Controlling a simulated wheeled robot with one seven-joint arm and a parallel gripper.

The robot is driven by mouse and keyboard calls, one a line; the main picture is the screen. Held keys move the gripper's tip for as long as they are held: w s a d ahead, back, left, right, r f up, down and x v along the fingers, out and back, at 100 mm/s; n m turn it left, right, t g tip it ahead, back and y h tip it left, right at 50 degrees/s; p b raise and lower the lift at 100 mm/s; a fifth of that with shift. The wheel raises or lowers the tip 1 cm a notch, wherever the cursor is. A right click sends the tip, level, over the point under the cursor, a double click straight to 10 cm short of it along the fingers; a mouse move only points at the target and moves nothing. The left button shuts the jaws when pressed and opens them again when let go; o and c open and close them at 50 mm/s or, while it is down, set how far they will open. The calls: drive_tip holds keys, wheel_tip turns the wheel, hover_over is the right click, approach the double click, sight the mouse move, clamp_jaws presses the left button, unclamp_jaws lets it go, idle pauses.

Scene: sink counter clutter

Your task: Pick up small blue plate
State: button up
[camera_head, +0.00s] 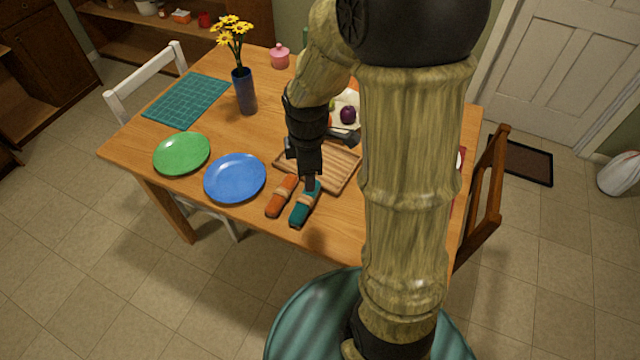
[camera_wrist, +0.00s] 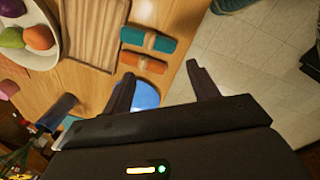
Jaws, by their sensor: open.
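The small blue plate (camera_head: 235,178) lies flat near the table's front edge in the head view, with nothing on it. It also shows in the wrist view as a blue patch (camera_wrist: 147,95) beside one finger; the rest is hidden behind my gripper's body. My gripper (camera_head: 309,178) is above the table to the right of the plate in the head view, over the area of the rolled napkins. In the wrist view my gripper (camera_wrist: 163,84) has its two fingers spread wide with nothing held between them. It is apart from the plate.
A green plate (camera_head: 181,154) lies left of the blue one. An orange napkin (camera_head: 281,196) and a teal napkin (camera_head: 304,207) lie to its right, beside a wooden tray (camera_head: 343,180). A blue vase (camera_head: 244,92) with yellow flowers stands behind. Fruit sits in a bowl (camera_wrist: 49,58).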

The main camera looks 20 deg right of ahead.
drive_tip(key=s+r+m+t, duration=0.1)
drive_tip(key=s+m, duration=0.6)
drive_tip(key=m, duration=0.8)
drive_tip(key=shift+r+t, duration=0.3)
drive_tip(key=shift+r, duration=0.2)
drive_tip(key=shift+d, duration=0.1)
